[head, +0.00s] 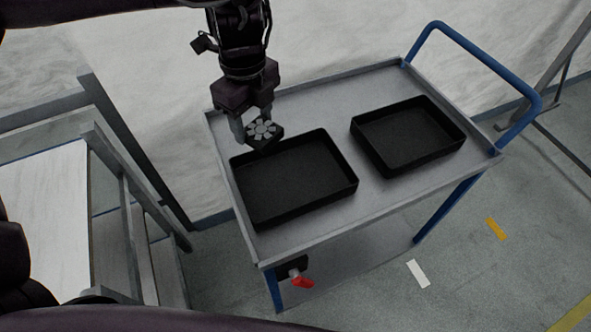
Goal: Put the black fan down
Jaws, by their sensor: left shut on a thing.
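The black fan (263,131) is a small dark square with a light grey bladed rotor. My left gripper (258,127) comes down from the top of the head view and is shut on the fan. The fan shows over the back left edge of the left black tray (300,202); I cannot tell its exact height above it. My right gripper does not show.
The left tray and a second black tray (411,138) look empty and sit on a grey cart top (376,193) with raised edges. The cart has a blue handle (483,59). A red-tipped part (302,282) sits below its front edge. A white-topped table (45,217) stands at left.

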